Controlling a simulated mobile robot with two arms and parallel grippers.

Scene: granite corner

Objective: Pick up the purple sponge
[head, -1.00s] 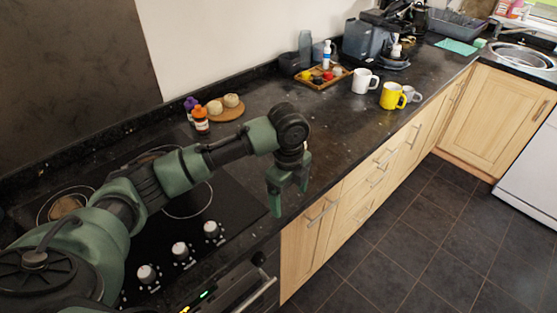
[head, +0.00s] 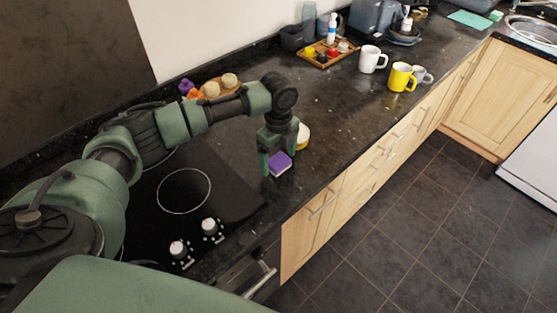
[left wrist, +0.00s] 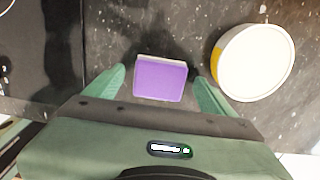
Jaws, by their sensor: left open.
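The purple sponge (head: 279,160) lies on the dark granite counter near its front edge, just right of the hob. It has a purple top and a pale side. My left gripper (head: 274,166) is open above the counter, pointing down at the sponge. In the left wrist view the sponge (left wrist: 160,79) shows between the two green fingertips of the left gripper (left wrist: 160,80), with a gap on each side. The fingers do not touch it in that view. My right gripper is not in view.
A round white-topped container with a yellow side (left wrist: 252,62) stands close to the right finger; it also shows in the head view (head: 303,136). A white mug (head: 371,60), a yellow mug (head: 401,77) and a wooden tray (head: 325,61) stand farther back. The hob (head: 185,190) lies left.

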